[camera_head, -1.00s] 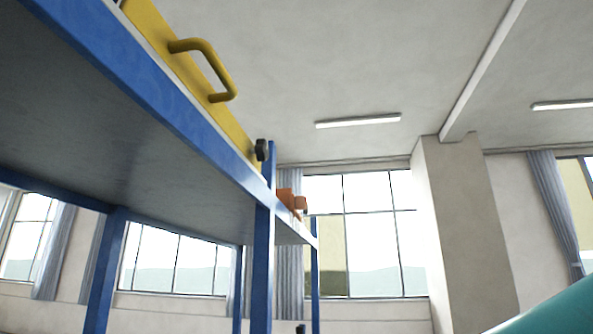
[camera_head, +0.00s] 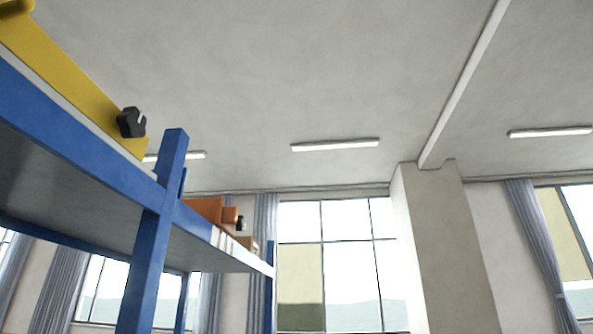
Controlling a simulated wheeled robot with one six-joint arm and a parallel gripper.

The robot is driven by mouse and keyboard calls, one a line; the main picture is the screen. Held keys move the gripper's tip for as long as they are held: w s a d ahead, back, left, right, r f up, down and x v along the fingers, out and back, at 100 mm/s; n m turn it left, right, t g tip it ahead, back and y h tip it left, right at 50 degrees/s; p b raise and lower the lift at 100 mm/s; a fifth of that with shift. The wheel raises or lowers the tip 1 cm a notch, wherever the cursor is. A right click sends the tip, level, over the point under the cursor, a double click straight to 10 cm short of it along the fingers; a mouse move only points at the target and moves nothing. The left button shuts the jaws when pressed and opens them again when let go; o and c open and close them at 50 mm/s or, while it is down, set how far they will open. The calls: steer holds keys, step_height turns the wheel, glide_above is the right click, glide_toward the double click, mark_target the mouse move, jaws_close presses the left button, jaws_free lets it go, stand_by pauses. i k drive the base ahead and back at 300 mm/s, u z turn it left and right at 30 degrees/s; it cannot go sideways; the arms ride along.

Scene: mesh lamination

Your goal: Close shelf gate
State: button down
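A yellow gate panel (camera_head: 62,75) stands along the front edge of the blue shelf (camera_head: 85,138), at the upper left. A black knob (camera_head: 131,122) sits at the right end of the panel, near the blue shelf post (camera_head: 152,240). From this low angle I cannot tell whether the gate is open or shut. My gripper is not in view.
Orange objects (camera_head: 205,210) and small items lie on a further blue shelf section behind the post. A grey pillar (camera_head: 440,245) and windows (camera_head: 345,265) stand at the back. The space right of the shelf looks clear.

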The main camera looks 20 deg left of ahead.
mark_target(20, 35)
steer(key=z, duration=0.55)
steer(key=i, duration=1.85)
steer(key=u, duration=3.6)
